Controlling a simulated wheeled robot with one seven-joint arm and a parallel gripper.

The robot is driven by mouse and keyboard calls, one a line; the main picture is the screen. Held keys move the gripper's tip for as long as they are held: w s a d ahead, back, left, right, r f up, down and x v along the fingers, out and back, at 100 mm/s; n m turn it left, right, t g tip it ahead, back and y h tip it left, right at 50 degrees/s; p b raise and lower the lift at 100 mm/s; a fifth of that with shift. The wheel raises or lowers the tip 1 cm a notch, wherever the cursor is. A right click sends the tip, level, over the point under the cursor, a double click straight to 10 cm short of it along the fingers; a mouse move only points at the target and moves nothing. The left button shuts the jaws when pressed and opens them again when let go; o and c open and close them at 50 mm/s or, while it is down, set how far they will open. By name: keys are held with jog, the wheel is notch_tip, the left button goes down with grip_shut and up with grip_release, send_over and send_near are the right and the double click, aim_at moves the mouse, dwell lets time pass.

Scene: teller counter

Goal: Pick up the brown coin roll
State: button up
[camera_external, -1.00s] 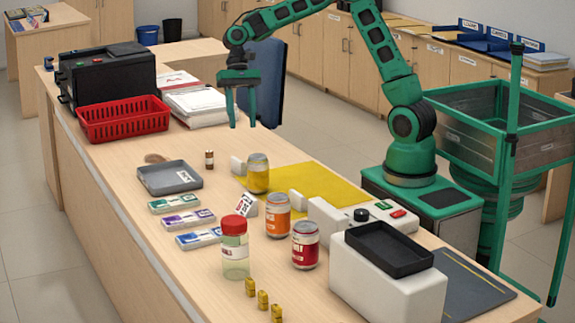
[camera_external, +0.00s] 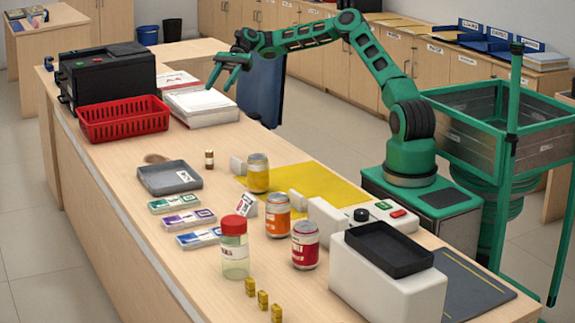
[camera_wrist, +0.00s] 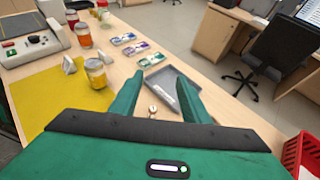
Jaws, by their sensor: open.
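The brown coin roll (camera_external: 209,159) is a small upright cylinder with a pale band, standing on the counter (camera_external: 115,172) just right of the grey tray (camera_external: 170,178). In the wrist view a small brownish thing (camera_wrist: 152,110), apparently the same roll, shows between my finger outlines. My gripper (camera_external: 220,84) is open and empty, raised above the counter near the white paper stack. Its fingers point down and to the left, well apart from the roll. Both fingers also show in the wrist view (camera_wrist: 158,86).
A red basket (camera_external: 123,121) and paper stack (camera_external: 200,106) lie behind the roll. Banknote bundles (camera_external: 190,219), cans (camera_external: 257,172) and a red-lidded jar (camera_external: 235,248) stand in front of it. A flat brown thing (camera_external: 156,158) lies by the tray. The counter around the roll is mostly clear.

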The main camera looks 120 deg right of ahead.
jog(key=s+d, duration=0.1)
send_near(209, 169)
jog(key=r, duration=0.1)
jog(key=d+r, duration=0.1)
jog(key=r, duration=0.1)
jog(key=s+r, duration=0.1)
jog(key=shift+s+d+r, duration=0.1)
jog(key=shift+d+r, duration=0.15)
jog(key=shift+r, duration=0.05)
jog(key=x, duration=0.4)
jog(key=shift+f, duration=0.2)
jog(key=shift+x, duration=3.3)
jog(key=shift+r, duration=0.15)
grip_shut()
